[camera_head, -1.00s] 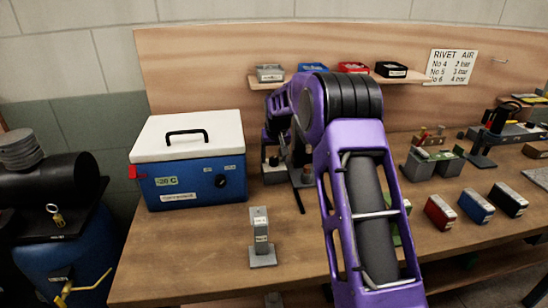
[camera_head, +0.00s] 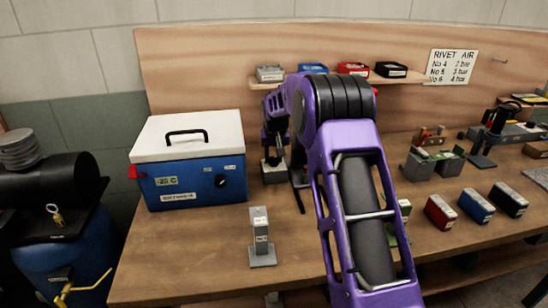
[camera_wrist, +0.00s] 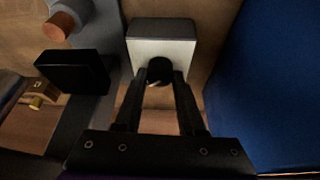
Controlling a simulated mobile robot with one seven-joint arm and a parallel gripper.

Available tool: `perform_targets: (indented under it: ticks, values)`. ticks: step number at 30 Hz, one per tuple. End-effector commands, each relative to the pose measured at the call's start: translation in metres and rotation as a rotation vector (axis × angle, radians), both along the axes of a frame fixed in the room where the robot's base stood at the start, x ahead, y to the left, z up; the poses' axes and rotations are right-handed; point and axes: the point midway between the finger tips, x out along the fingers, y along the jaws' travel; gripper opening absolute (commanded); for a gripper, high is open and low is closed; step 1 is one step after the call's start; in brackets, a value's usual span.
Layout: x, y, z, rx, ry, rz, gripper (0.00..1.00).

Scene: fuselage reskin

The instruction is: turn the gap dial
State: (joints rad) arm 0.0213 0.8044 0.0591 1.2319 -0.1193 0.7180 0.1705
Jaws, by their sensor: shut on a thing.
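The gap dial (camera_wrist: 160,70) is a small round black knob with a pale mark, on the near face of a light grey block (camera_wrist: 160,38). My gripper (camera_wrist: 160,84) has its two black fingers on either side of the knob and is shut on it. In the head view the grey block (camera_head: 274,174) stands on the bench just right of the blue cool box. My gripper (camera_head: 273,153) is above and behind it there, partly covered by my purple arm, and the dial cannot be made out.
The blue cool box (camera_head: 196,186) stands close on the left; its blue wall (camera_wrist: 275,90) fills the right of the wrist view. A black block (camera_wrist: 73,72) and a copper-coloured cylinder (camera_wrist: 62,26) are close by. A grey stand (camera_head: 261,238) is in front.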

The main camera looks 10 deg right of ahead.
Motion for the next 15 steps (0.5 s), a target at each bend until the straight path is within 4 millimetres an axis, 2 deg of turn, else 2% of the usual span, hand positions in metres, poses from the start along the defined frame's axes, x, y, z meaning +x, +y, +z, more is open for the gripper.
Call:
perform_targets:
  ticks: [7, 15]
  values:
    - [-0.0005, 0.0017, -0.001, -0.002, 0.002, -0.167, 0.0]
    - [-0.0005, 0.0012, -0.0009, 0.0, 0.002, -0.195, 0.0]
